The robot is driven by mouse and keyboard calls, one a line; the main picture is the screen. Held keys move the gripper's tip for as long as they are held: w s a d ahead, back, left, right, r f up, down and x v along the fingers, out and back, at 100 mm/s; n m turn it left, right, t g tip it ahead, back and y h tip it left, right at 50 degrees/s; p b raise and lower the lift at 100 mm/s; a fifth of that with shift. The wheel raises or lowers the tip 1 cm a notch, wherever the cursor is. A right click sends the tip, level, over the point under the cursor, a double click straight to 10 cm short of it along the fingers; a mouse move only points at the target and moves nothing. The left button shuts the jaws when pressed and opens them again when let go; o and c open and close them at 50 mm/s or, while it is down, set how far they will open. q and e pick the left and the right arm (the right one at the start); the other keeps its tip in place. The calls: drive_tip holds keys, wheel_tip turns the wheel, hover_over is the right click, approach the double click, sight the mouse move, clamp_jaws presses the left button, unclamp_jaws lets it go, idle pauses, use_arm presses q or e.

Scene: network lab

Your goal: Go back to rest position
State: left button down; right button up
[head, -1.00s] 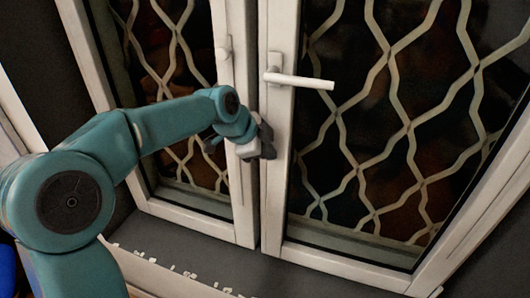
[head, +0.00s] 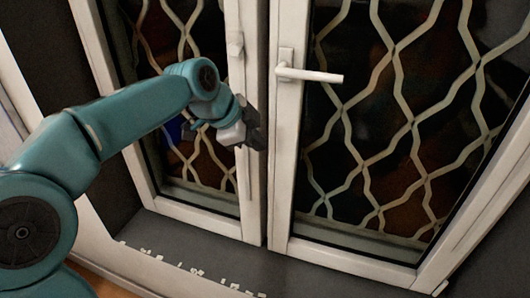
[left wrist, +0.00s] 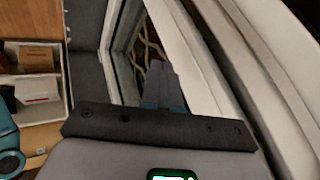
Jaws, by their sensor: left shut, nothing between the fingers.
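My left arm comes in from the left in the head view, and its gripper (head: 254,128) is in front of the left window frame, below and left of the handle. The gripper is shut and empty. In the left wrist view its closed dark fingers (left wrist: 163,86) point towards the white window frame. The white window handle (head: 310,75) on the right sash sticks out level to the right, apart from the gripper. My right gripper is not in view.
The double window (head: 255,215) has white frames, with a wavy lattice (head: 365,180) behind the glass. A dark sill (head: 210,245) with small white bits runs below. In the left wrist view, a shelf (left wrist: 38,112) holding boxes stands at the left.

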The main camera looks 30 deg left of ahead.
use_arm(q)
drive_tip(key=d+f+n+g+h, duration=0.15)
drive_tip(key=d+f+n, duration=0.3)
drive_tip(key=f, duration=1.05)
drive_tip(key=d+f+n+g, duration=0.25)
drive_tip(key=d+f, duration=0.35)
drive_tip(key=f, duration=1)
drive_tip(key=s+d+f+n+g, duration=0.1)
drive_tip(key=s+d+f+n, duration=0.2)
drive_tip(key=s+f, duration=0.5)
drive_tip(key=s+d+f+n+g, duration=0.1)
drive_tip(key=s+d+f+n, duration=0.3)
drive_tip(key=s, duration=0.9)
wheel_tip(320, 180, down, 5)
drive_tip(key=shift+s+d+r+n+g, duration=0.2)
drive_tip(key=shift+s+d+n+g, duration=0.15)
drive_tip(key=shift+d, duration=0.75)
